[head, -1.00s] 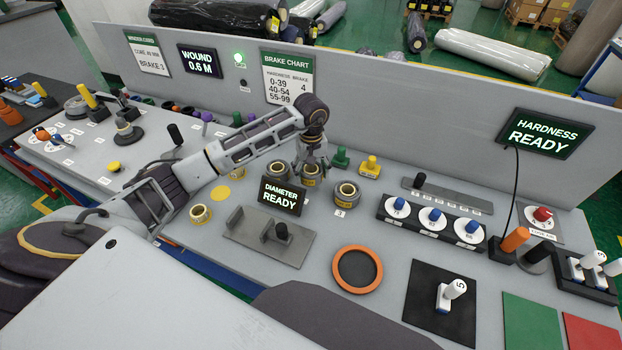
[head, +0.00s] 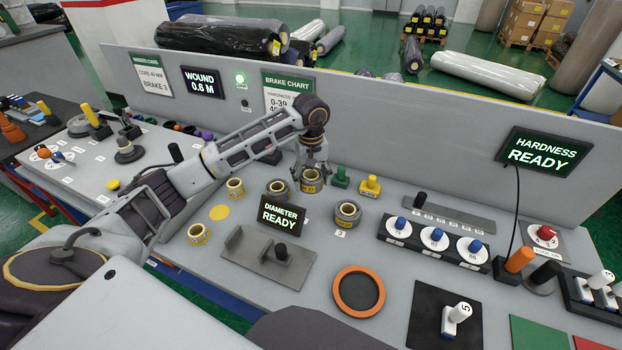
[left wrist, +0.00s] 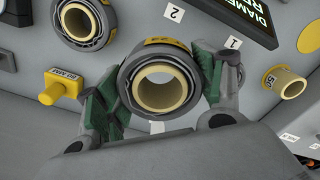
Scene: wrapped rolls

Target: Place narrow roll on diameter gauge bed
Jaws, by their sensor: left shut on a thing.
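My left gripper (head: 312,174) is shut on a roll (head: 311,186) with a dark outer wrap, a cream core and a yellow label. In the left wrist view the green-padded fingers (left wrist: 158,96) sit on both sides of this roll (left wrist: 130,75), and its open core faces the camera. The roll appears held a little above the table, behind the diameter display (head: 282,212). The diameter gauge bed (head: 247,263) is a grey plate with upright blocks and a black knob, in front of that display. It holds no roll. My right gripper is not in view.
Another dark-wrapped roll (head: 277,190) stands just left of the held one, and a further roll (head: 347,214) stands to the right. Two yellow cores (head: 235,189) (head: 198,234) stand to the left. Green (head: 341,178) and yellow (head: 370,186) knobbed blocks are right of the gripper.

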